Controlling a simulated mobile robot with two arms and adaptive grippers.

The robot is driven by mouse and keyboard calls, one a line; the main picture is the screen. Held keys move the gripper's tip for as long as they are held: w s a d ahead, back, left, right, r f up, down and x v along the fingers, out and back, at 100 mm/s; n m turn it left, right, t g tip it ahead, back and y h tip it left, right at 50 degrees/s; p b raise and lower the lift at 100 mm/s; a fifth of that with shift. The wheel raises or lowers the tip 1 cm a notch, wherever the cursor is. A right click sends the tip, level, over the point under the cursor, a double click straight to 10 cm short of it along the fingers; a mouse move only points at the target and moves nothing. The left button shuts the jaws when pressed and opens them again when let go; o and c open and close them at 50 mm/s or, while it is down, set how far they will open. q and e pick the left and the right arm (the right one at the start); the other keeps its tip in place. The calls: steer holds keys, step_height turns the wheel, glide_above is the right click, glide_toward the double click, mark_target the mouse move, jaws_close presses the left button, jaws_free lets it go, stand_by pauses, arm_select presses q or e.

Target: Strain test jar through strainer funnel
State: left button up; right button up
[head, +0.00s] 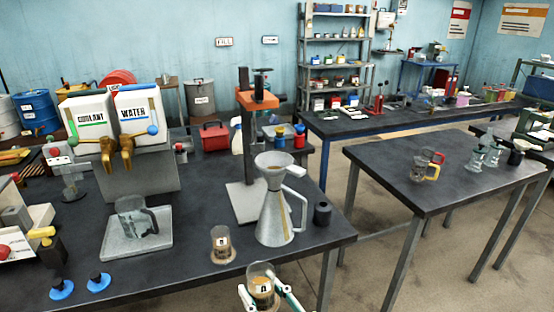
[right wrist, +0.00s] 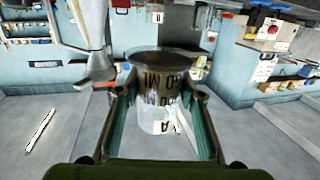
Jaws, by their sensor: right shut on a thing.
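My right gripper (head: 270,298) is shut around a clear glass jar (head: 262,284) with a white letter label and brownish contents, at the bottom of the head view. In the right wrist view the jar (right wrist: 160,92) sits between the two fingers, its letter upside down. The strainer funnel (head: 275,172), pale with a side handle, sits in the mouth of a grey conical metal jug (head: 272,222) on the bench. The held jar is in front of the jug, apart from it. The funnel's inside is too small to read. My left gripper is not in view.
A second labelled jar (head: 222,246) stands left of the jug, and a small black cylinder (head: 322,213) stands right of it. An orange-topped stand (head: 258,98) rises behind. A glass jug (head: 132,222) sits on a grey tray (head: 118,252).

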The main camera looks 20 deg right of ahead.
steer(key=w+a+r+n+g+y, duration=0.1)
steer(key=w+a+y, duration=0.1)
steer(key=w, duration=0.4)
steer(key=w+a+r+n+y, duration=0.1)
steer(key=w+a+r, duration=0.1)
steer(key=w, duration=0.5)
steer(key=w+d+r+p, duration=0.1)
steer(key=w+d+r, duration=0.4)
steer(key=w, duration=0.6)
steer(key=shift+d+r, duration=0.4)
steer(key=shift+d, duration=0.3)
steer(key=shift+r+m+p, duration=0.1)
steer(key=shift+m+p, duration=0.2)
steer(key=shift+p, duration=0.05)
